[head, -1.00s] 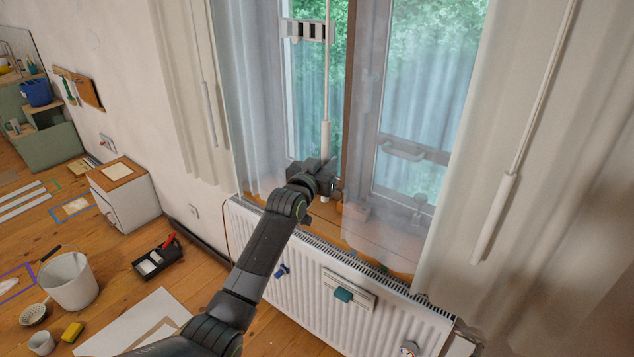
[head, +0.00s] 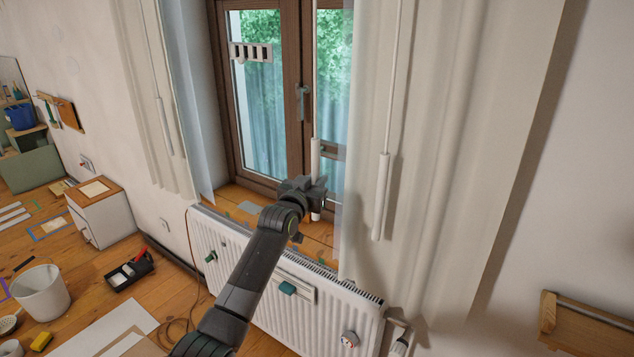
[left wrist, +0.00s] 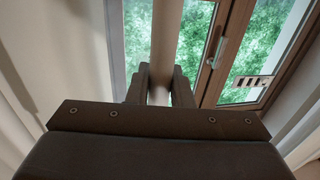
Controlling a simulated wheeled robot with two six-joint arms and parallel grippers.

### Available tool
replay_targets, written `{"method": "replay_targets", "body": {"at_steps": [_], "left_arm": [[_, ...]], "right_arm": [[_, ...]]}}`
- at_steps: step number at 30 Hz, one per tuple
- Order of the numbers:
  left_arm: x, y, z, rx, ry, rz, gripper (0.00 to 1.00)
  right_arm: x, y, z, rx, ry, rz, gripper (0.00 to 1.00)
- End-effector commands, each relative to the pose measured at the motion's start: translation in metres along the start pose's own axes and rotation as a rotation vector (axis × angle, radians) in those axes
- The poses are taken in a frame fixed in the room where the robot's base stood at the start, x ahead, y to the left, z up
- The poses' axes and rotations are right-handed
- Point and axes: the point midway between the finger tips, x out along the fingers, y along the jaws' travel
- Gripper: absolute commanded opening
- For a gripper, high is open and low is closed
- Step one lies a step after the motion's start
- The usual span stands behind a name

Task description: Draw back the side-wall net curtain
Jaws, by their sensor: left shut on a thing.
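A long white draw wand (head: 316,158) hangs in front of the window, and my left gripper (head: 314,190) is shut on its thick lower part. The wand also runs up between the fingers in the left wrist view (left wrist: 166,45). The sheer net curtain (head: 346,190) is gathered in a narrow band just right of the wand, beside the heavy cream curtain. Another pale sheer strip (head: 188,110) hangs at the left side of the recess. The window (head: 262,100) between them shows uncovered, with trees outside. My right gripper is not in view.
A white radiator (head: 220,252) stands below the wooden sill (head: 240,205). The heavy cream curtain (head: 450,130) hangs at right with its own wand (head: 382,195). A white bin (head: 40,292) and a paint tray (head: 128,272) are on the floor at left.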

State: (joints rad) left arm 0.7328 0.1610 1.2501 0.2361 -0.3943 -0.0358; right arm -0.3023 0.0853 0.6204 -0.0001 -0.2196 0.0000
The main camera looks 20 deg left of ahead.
Motion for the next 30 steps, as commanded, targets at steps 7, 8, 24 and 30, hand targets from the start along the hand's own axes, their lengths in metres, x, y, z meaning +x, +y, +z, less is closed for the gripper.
{"method": "replay_targets", "body": {"at_steps": [7, 8, 24, 30], "left_arm": [[0.0, 0.0001, -0.0007, -0.001, 0.003, 0.0, 0.0], [0.0, 0.0001, -0.0008, -0.001, 0.003, 0.0, 0.0], [-0.0001, 0.0002, -0.0005, -0.001, 0.002, 0.0, 0.39], [-0.0074, -0.0001, 0.001, -0.001, 0.001, 0.0, 0.39]], "right_arm": [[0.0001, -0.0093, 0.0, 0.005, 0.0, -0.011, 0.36], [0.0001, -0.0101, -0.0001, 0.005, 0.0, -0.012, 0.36], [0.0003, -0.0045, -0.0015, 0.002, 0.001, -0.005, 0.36], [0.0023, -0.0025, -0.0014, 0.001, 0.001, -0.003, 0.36]]}}
